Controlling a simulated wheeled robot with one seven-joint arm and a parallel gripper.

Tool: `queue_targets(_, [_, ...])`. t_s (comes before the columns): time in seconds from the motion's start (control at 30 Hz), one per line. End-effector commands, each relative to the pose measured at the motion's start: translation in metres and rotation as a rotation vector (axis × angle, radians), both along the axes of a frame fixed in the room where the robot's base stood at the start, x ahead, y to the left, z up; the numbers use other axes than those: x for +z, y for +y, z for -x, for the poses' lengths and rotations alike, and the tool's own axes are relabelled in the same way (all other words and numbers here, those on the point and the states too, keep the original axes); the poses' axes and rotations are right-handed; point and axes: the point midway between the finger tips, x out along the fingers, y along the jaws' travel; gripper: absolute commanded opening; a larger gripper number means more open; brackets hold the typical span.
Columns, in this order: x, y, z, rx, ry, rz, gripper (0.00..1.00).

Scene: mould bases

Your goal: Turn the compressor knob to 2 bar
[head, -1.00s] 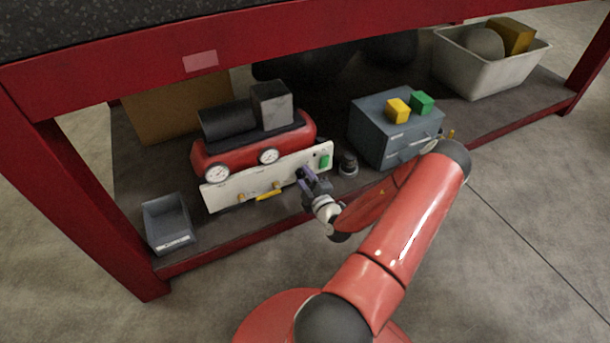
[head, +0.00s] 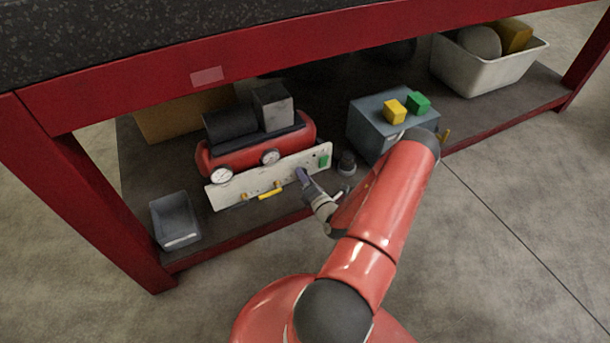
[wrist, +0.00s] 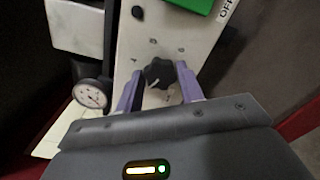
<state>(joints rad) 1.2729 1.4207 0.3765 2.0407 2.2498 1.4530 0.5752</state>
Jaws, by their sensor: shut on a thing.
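The red compressor (head: 240,155) stands on the low shelf, with a pale control panel (head: 225,197) along its front. In the wrist view, the black ribbed knob (wrist: 158,73) sits on the panel, with small dial marks around it that are too blurred to read surely. Its white pointer line points to the lower left of that picture. My gripper (head: 302,175) is at the panel, its purple fingers shut on the knob from both sides, as the wrist view shows (wrist: 158,76). A round gauge (wrist: 90,95) shows left of the knob; its reading is too small to tell.
A green switch (wrist: 192,4) marked OFF is beyond the knob. A yellow handle (head: 270,190) sticks out of the panel. A grey bin (head: 175,220) stands left; a dark round object (head: 347,163) and grey box (head: 375,130) stand right. The red bench beam (head: 300,55) is above.

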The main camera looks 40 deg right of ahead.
Motion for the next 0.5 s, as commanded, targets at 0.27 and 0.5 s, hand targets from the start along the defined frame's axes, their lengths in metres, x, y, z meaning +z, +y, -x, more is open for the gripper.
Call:
queue_targets(0.27, [0.0008, 0.001, -0.0003, 0.003, 0.063, 0.255, 0.15])
queue_targets(0.5, [0.0004, 0.001, -0.0004, 0.001, 0.116, 0.477, 0.15])
